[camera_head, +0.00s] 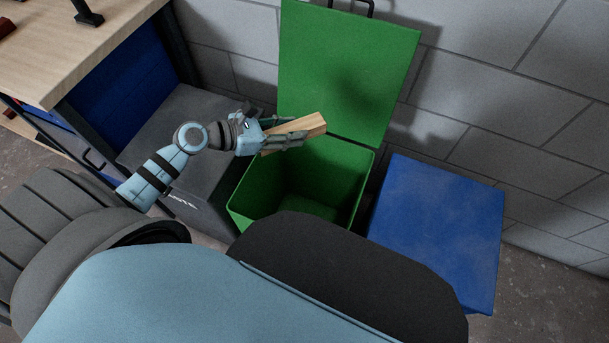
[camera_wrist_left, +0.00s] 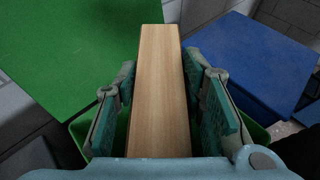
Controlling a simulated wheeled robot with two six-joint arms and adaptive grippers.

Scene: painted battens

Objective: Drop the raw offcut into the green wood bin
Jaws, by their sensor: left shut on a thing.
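The raw offcut (camera_head: 306,126) is a short piece of bare, light wood. My left gripper (camera_head: 284,137) is shut on it and holds it above the opening of the green wood bin (camera_head: 240,215), near the bin's back edge. In the left wrist view the offcut (camera_wrist_left: 160,85) lies between the two fingers of my left gripper (camera_wrist_left: 160,95) and points away from the wrist. The bin's lid (camera_head: 350,65) stands open against the wall, and the part of the bin floor in view looks bare. My right gripper is not in view.
A closed blue bin (camera_head: 437,225) stands right of the green bin. A dark grey box (camera_head: 185,125) stands to the left, beside a wooden-topped workbench (camera_head: 75,50). A grey block wall (camera_head: 500,90) is close behind the bins.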

